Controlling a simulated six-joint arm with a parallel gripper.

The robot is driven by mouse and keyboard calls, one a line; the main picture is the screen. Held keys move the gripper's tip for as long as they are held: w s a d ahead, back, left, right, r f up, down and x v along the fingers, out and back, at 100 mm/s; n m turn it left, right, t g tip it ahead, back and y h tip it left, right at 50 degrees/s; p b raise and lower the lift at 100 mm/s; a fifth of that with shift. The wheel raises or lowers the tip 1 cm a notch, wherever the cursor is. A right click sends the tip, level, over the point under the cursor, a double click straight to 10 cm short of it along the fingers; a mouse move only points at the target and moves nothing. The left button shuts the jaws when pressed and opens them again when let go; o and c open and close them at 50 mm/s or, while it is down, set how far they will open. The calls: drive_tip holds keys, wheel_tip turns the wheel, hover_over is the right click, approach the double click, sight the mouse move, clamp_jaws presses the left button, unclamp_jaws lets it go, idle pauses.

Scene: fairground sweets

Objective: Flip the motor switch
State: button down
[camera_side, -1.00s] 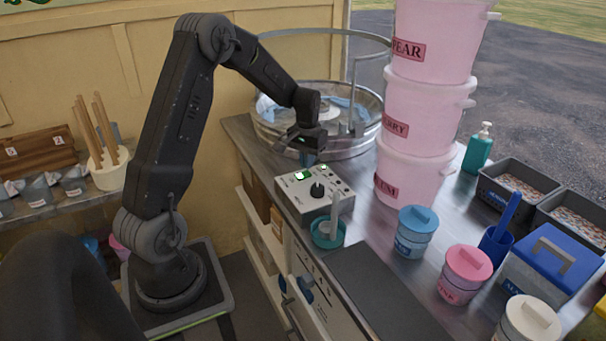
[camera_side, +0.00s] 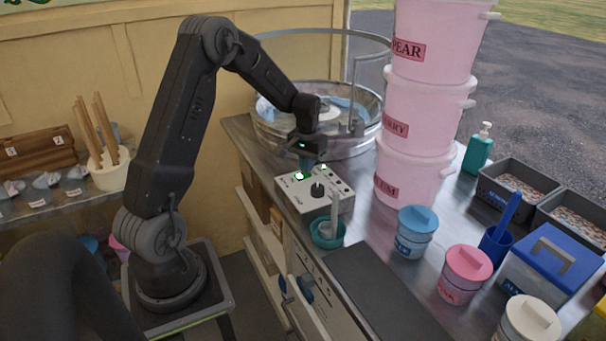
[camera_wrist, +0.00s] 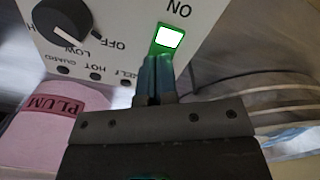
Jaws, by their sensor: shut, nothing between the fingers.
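The control box (camera_side: 334,197) is a pale box on the metal counter in front of the round pan. On it are a black knob (camera_side: 317,190) and a lit green-framed switch (camera_side: 301,176). In the wrist view the lit switch (camera_wrist: 169,38) sits beside the printed word ON, and the knob (camera_wrist: 66,20) is to its left. My gripper (camera_side: 306,166) is shut and empty, pointing down at the switch. In the wrist view its blue fingertips (camera_wrist: 155,76) are at the lower edge of the switch frame; I cannot tell if they touch.
The round metal pan (camera_side: 268,131) stands behind the box. Stacked pink tubs (camera_side: 425,115) rise to its right. A teal cup with a scoop (camera_side: 327,237) stands close in front of the box. A dark mat (camera_side: 375,290) lies nearer, with lidded jars (camera_side: 413,240) to the right.

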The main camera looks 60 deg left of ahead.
drive_tip(key=shift+f, duration=0.45)
drive_tip(key=shift+r, duration=3.55)
